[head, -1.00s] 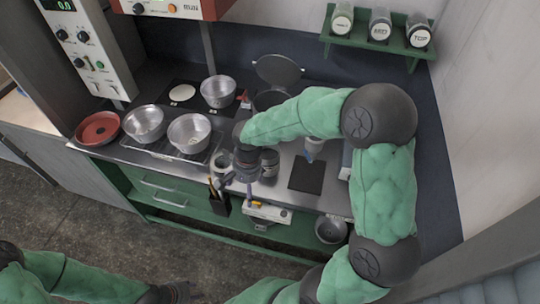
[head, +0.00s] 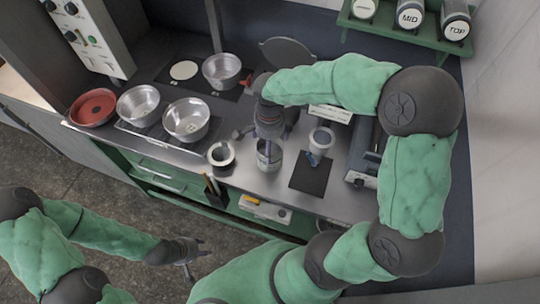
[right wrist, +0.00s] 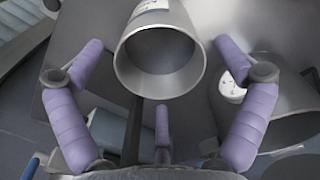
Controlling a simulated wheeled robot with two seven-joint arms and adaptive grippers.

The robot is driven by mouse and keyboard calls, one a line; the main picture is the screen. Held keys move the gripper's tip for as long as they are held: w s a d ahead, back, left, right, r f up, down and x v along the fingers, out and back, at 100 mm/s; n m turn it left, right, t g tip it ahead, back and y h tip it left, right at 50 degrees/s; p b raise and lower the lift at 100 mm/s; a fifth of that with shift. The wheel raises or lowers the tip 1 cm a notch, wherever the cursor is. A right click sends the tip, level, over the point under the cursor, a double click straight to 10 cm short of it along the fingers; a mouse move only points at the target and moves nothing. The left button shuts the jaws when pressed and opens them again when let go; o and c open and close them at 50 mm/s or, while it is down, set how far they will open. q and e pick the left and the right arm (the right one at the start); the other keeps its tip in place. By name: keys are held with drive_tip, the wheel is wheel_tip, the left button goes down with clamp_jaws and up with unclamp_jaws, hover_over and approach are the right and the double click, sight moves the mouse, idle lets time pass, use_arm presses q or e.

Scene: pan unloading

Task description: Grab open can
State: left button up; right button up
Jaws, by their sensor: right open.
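The open can (head: 269,161), a grey metal cylinder with a pale label, stands on the steel counter under my right gripper (head: 264,138). In the right wrist view the can (right wrist: 157,62) shows its open round mouth and an empty-looking inside. My right gripper (right wrist: 157,62) is open. Its two purple side fingers are spread left and right of the can, and the third finger is below its rim. My left gripper (head: 190,258) is at the lower left, away from the counter, with fingers apart and empty.
A white-rimmed jar (head: 221,156) stands just left of the can. A cup (head: 321,139) stands at the right by a dark mat (head: 310,180). Metal bowls (head: 187,118) and a red pan (head: 93,106) are at the left. A wider metal vessel (right wrist: 275,112) is close to the right finger.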

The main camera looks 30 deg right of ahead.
wheel_tip(320, 180, down, 2)
drive_tip(key=shift+a+f, duration=0.1)
drive_tip(key=shift+f, duration=0.1)
wheel_tip(320, 180, down, 4)
drive_tip(key=shift+s+a+r+b, duration=0.1)
drive_tip(key=shift+b, duration=0.6)
drive_tip(key=c, duration=1.5)
